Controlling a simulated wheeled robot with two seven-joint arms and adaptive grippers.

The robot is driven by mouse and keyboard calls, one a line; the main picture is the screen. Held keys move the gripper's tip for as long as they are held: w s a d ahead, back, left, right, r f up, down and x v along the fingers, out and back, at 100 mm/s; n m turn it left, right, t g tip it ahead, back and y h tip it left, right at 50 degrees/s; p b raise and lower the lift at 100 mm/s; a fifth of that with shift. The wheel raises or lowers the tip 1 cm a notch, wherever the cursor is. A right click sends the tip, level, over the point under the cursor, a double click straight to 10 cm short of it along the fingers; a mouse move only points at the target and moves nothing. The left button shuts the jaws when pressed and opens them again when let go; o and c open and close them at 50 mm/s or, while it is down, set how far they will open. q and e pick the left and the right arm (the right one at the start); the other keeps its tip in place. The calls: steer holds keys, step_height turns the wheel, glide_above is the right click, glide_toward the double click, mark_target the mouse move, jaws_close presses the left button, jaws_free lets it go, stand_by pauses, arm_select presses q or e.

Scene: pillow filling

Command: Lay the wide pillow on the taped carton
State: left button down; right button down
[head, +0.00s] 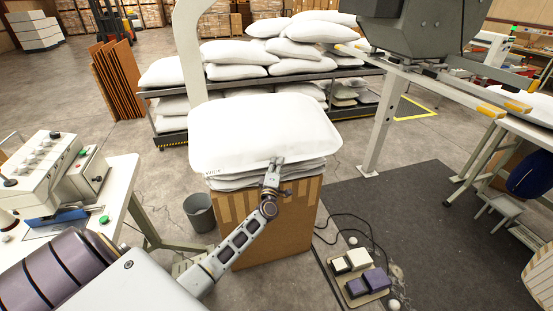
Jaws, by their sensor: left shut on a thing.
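The wide white pillow (262,128) is over the taped carton (262,235) in the middle of the head view. Flat grey-white layers (278,176) show between the pillow and the carton's top. My left gripper (275,163) is shut on the pillow's near edge, a little right of its middle. I cannot tell whether the pillow rests fully on the layers beneath. The carton stands upright on the floor, with tape strips along its upper edge. My right gripper is not in view.
A rack of stacked white pillows (275,50) stands behind the carton. A control table (120,190) is at left, with a grey bin (199,211) beside the carton. A foot pedal board (360,277) with cables lies at right on a dark mat (430,220).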

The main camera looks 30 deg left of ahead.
arm_select(q)
steer(key=shift+p, duration=0.4)
steer(key=shift+f+n+g+h+p, duration=0.15)
steer(key=shift+f+n+g+p, duration=0.35)
steer(key=shift+f, duration=0.55)
steer(key=shift+f+n+g+h+p, duration=0.2)
steer(key=shift+f+g+p, duration=0.15)
steer(key=shift+f+g, duration=0.5)
steer(key=shift+f, duration=0.2)
steer(key=c, duration=1.4)
jaws_free()
steer(key=o, duration=0.6)
steer(key=shift+f, duration=0.1)
